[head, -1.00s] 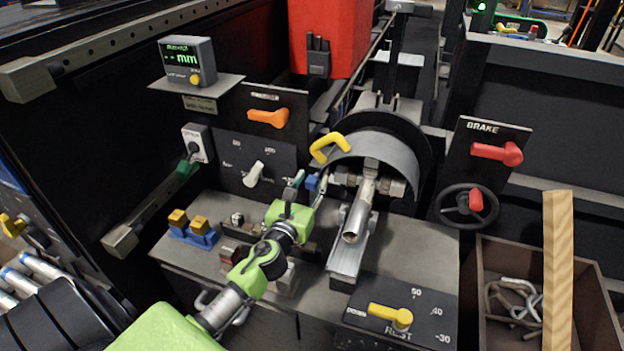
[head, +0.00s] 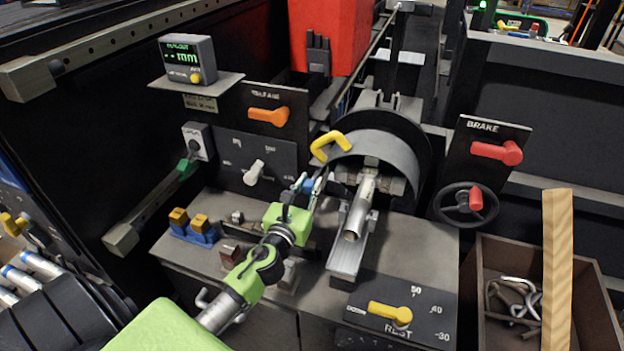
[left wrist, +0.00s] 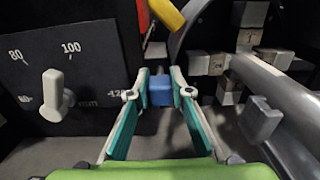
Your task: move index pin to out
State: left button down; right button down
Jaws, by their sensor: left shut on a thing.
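The index pin appears to be the small blue knob (head: 308,186) left of the round chuck housing (head: 385,160); no label on it is readable. In the left wrist view the blue knob (left wrist: 160,91) sits between the teal fingertips. My left gripper (head: 305,188) is shut on this knob, reaching it from the front. My right gripper is not in view.
A yellow handle (head: 330,146) is just above my left gripper. The dial panel with a white knob (head: 254,172) lies to the left. A metal bar (head: 360,212) sticks out of the chuck to the right. A brake panel (head: 488,155) and crate (head: 595,305) stand farther right.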

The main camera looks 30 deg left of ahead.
pick_arm(q)
jog(key=shift+f, duration=0.2)
jog(key=c, duration=1.8)
grip_release()
jog(key=shift+s, duration=0.15)
jog(key=shift+r, duration=0.15)
jog(key=shift+s, duration=0.1)
jog(key=v, duration=1.2)
